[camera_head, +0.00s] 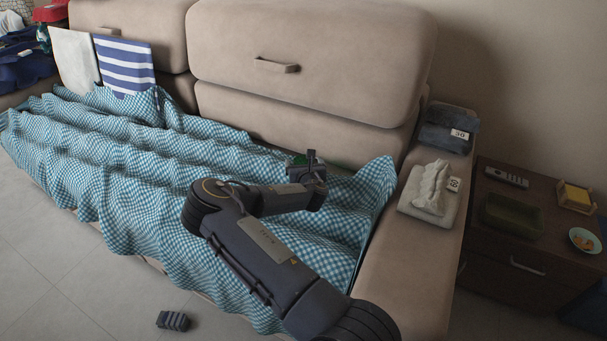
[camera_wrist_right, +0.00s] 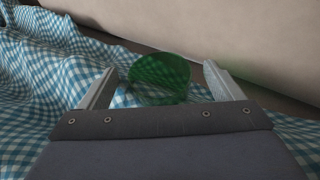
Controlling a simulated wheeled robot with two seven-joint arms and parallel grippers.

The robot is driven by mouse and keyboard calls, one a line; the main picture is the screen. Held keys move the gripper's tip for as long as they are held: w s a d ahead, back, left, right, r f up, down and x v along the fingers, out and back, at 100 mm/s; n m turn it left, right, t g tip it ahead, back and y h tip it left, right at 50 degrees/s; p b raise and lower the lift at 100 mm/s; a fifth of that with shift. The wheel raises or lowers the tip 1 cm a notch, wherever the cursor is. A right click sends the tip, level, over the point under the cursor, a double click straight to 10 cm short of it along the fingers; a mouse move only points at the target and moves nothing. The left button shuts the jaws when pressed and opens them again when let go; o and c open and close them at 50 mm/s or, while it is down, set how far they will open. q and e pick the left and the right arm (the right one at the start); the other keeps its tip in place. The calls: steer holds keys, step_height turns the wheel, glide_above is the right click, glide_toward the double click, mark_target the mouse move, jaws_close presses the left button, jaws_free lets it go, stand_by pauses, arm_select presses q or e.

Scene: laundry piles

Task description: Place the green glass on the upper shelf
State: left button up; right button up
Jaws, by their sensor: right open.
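The green glass (camera_wrist_right: 160,78) is see-through and sits on the blue-and-white checked cloth, close to the sofa back. It appears tilted or lying, with its round rim towards the wrist camera. My right gripper (camera_wrist_right: 160,86) is open, with one finger on each side of the glass; I cannot tell whether either touches it. In the head view my right gripper (camera_head: 308,164) is over the cloth, and only a bit of green (camera_head: 297,160) shows behind it. My left gripper is not in view. I see no upper shelf in either view.
The checked cloth (camera_head: 110,165) lies rumpled over the sofa seat. The sofa armrest (camera_head: 400,270) at right holds folded towels (camera_head: 432,190). Beyond it, a dark cabinet (camera_head: 530,255) carries a remote (camera_head: 506,176), a tray and a bowl (camera_head: 585,240). A dark ribbed object (camera_head: 172,320) is over the floor.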

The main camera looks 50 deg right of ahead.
mark_target(303, 158)
steer(key=x, duration=0.3)
steer(key=shift+w+d+f, duration=0.15)
steer(key=shift+w+d, duration=0.05)
steer(key=c, duration=1.3)
